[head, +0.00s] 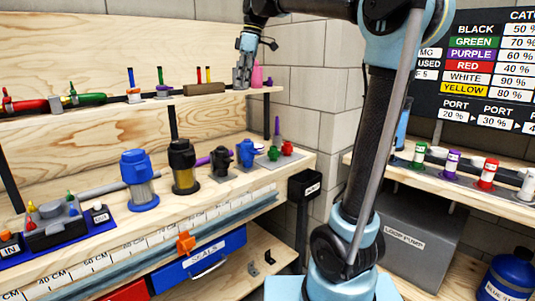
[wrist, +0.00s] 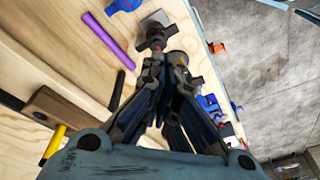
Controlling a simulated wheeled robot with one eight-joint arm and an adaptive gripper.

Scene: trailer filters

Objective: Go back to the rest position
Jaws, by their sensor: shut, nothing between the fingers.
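My gripper (head: 242,70) hangs at the end of my raised arm, in front of the right end of the upper shelf. Its fingers are together with nothing between them. It partly hides a pink bottle (head: 257,74) behind it. In the wrist view my gripper (wrist: 155,65) points down toward the bench, with a dark fitting on a grey plate (wrist: 158,20) beyond its fingertips.
A blue filter (head: 139,181) and a black filter (head: 184,167) stand on the workbench (head: 110,255). The upper shelf (head: 90,117) holds coloured tools and a brown block (head: 204,89). A black post box (head: 304,187) stands at the bench's right end. Several coloured bottles line the right shelf (head: 480,200).

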